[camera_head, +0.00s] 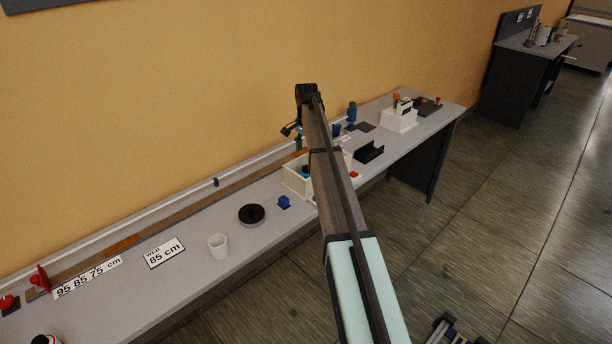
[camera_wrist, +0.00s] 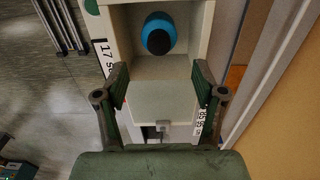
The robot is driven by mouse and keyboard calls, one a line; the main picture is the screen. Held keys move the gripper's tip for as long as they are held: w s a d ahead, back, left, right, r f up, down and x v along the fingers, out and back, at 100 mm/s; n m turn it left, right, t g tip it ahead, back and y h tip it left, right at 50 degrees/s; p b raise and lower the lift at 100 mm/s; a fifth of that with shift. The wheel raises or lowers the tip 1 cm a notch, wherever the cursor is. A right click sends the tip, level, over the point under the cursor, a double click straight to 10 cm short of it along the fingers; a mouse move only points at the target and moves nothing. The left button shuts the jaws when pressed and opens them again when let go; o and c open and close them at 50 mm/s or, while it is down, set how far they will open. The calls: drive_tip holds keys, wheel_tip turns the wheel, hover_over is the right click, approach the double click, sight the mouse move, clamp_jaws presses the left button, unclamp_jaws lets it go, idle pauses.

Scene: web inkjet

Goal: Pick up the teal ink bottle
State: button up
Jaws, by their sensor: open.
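A teal-blue bottle (camera_wrist: 159,33) with a black cap stands in a compartment of a pale box (camera_wrist: 190,68), seen from above in the wrist view. In the head view a bit of blue (camera_head: 305,172) shows inside the white box (camera_head: 297,184), partly hidden by my arm. My gripper (camera_wrist: 160,86) is open and empty, its two fingers apart. In the wrist view the bottle lies beyond the fingertips, roughly centred between them. In the head view my gripper (camera_head: 291,129) shows small above the bench, near the wall.
On the grey bench (camera_head: 190,275) stand a white cup (camera_head: 218,245), a black round dish (camera_head: 251,214) and a small blue object (camera_head: 284,202). The yellow wall (camera_head: 150,110) runs behind.

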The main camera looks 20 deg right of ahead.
sight(307, 174)
wheel_tip(307, 174, down, 6)
drive_tip(key=shift+f+p, duration=0.15)
drive_tip(key=shift+p, duration=0.55)
drive_tip(key=shift+f+p, duration=1.2)
drive_tip(key=shift+f, duration=1.4)
drive_tip(key=c, duration=1.2)
drive_tip(key=shift+r, duration=0.15)
